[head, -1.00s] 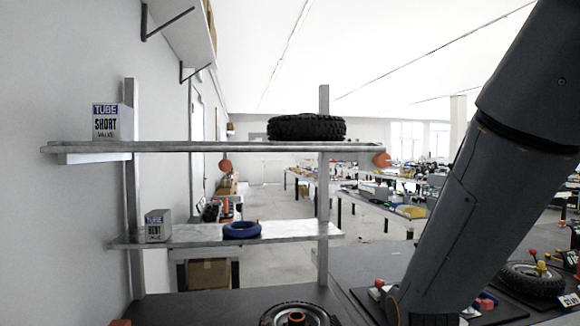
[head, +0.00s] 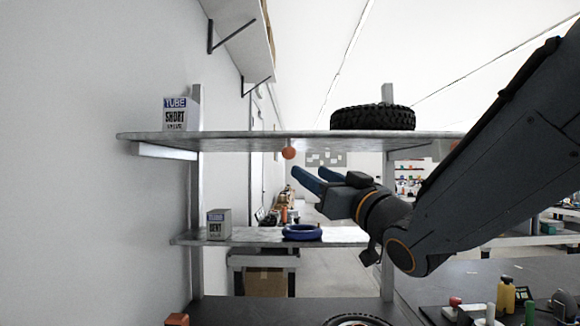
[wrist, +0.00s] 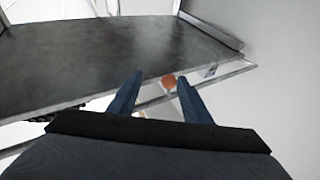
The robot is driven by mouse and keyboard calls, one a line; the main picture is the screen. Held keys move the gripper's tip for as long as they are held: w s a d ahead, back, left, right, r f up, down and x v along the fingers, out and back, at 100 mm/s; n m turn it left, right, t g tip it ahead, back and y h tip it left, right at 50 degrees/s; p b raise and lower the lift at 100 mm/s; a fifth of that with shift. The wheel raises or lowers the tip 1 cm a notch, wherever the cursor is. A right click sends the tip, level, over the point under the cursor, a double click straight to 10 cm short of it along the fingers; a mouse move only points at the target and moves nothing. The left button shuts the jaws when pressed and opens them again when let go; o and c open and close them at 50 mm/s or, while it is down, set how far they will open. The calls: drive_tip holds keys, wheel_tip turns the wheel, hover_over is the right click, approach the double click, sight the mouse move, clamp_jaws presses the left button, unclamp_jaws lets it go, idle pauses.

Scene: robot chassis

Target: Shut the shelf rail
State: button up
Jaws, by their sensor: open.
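An orange ball-shaped knob (head: 288,153) shows just below the front edge of the upper grey shelf (head: 250,146) in the head view. My gripper (head: 307,172) is under that shelf, to the right of the knob in the picture. Its blue fingers are open and nothing is between them. In the wrist view, the orange knob (wrist: 169,82) appears between and beyond the open fingertips (wrist: 160,78), apart from them as far as I can tell. A thin pale rail (wrist: 232,74) runs beside the shelf surface (wrist: 110,50) there. The right end of the shelf is hidden behind my arm.
A black tyre (head: 372,117) and a short-valve tube box (head: 182,112) stand on the upper shelf. A bent-valve box (head: 219,225) and a blue ring (head: 301,232) sit on the lower shelf (head: 262,236). A metal post (head: 388,240) stands right of the lower shelf.

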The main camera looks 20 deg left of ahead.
sight(292, 155)
drive_tip(key=shift+s+a+r+n+g+y, duration=0.15)
drive_tip(key=shift+s+a+r+n+y, duration=0.2)
drive_tip(key=shift+r, duration=0.2)
drive_tip(key=shift+s+a+r+n+g+y, duration=0.15)
drive_tip(key=shift+s+a+r+y, duration=0.1)
drive_tip(key=shift+a+r+y, duration=0.2)
drive_tip(key=p+x, duration=0.1)
drive_tip(key=x, duration=0.5)
drive_tip(key=shift+d+p, duration=0.1)
drive_tip(key=shift+p, duration=0.3)
drive_tip(key=shift+w+a+r, duration=0.25)
drive_tip(key=shift+w+a, duration=0.2)
clamp_jaws()
